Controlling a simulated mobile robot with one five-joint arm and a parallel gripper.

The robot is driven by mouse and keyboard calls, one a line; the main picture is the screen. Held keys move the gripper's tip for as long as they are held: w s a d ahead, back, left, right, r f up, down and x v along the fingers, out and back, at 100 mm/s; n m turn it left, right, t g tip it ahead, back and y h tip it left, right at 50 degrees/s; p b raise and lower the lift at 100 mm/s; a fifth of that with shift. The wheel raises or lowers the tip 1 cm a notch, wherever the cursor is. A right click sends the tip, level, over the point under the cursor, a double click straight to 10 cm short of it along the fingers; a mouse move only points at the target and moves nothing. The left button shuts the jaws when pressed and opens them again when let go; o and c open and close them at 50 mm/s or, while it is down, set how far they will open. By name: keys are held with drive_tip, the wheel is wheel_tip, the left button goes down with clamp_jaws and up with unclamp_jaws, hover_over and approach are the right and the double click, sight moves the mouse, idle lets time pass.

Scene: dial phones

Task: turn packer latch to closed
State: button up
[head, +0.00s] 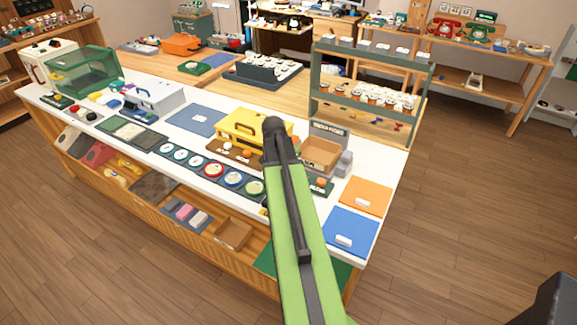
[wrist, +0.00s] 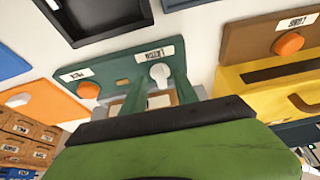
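The latch control is a pale knob (wrist: 160,73) on a dark green panel (wrist: 112,73) in the wrist view, beside a label that seems to read "LATCH". An orange button (wrist: 88,90) is at the panel's other end. My gripper (wrist: 160,82) shows two dark green fingers spread apart, with the knob between or just beyond their tips; I cannot tell if they touch it. In the head view the panel's end (head: 328,189) and orange button (head: 320,182) show; my arm hides the knob and gripper. An open brown packer box (head: 322,155) stands behind the panel.
A yellow case (head: 240,130) stands to the left of my arm, with a brown panel (head: 232,150) before it. Orange (head: 365,197) and blue (head: 350,232) plates lie on the white counter at right. Round dials (head: 209,176) line the front edge.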

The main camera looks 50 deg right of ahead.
drive_tip(key=p+v, duration=1.6)
drive_tip(key=v, duration=0.1)
drive_tip(key=shift+a, duration=0.25)
drive_tip(key=shift+r, duration=0.15)
